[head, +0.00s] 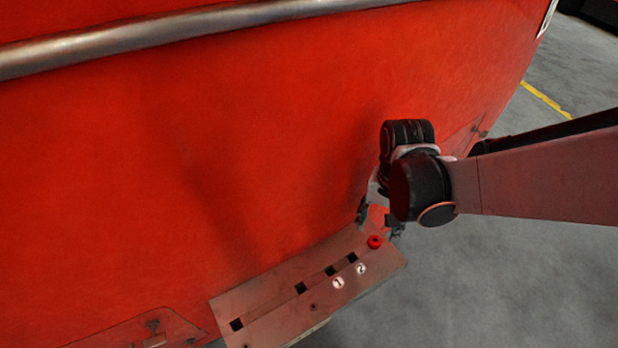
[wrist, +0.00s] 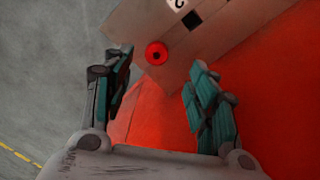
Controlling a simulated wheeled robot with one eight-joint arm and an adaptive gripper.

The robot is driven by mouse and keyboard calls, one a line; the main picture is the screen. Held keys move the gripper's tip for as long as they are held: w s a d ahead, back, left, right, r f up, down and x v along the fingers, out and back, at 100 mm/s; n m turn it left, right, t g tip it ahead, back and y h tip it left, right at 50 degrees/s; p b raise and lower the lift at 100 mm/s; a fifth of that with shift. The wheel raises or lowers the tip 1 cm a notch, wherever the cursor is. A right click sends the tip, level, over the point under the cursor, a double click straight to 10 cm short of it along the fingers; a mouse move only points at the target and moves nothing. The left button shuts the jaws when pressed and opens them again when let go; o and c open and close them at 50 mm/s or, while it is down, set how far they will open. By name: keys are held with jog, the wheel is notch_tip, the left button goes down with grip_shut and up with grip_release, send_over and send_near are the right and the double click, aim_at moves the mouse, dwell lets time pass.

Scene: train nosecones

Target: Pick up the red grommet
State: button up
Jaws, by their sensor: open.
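The red grommet (head: 375,241) is a small red ring with a dark centre. It sits near the right end of a brownish plate (head: 260,299) at the foot of the red nosecone. In the wrist view the grommet (wrist: 157,53) lies ahead of my gripper (wrist: 165,80), near the plate's corner, between the lines of the two fingers. My gripper is open and empty, with teal pads apart. In the head view the gripper (head: 377,218) is above the plate's right end, partly hidden by my arm. The fingers appear apart from the grommet.
The plate has several square dark holes and white labels "1" (head: 338,282) and "2" (head: 362,268). The large red nosecone (head: 200,150) rises behind the plate, with a grey rail (head: 180,32) across it. Grey floor (head: 500,290) lies open to the right.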

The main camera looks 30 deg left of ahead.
aim_at(375, 240)
jog(key=f+b, duration=0.1)
jog(key=f, duration=0.1)
jog(key=f+b, duration=0.1)
jog(key=f, duration=0.2)
jog(key=f+b, duration=0.2)
jog(key=shift+w+d+f, duration=0.1)
jog(key=shift+w+f, duration=0.15)
jog(key=shift+f, duration=0.05)
jog(key=shift+r, duration=0.1)
jog(key=c, duration=0.9)
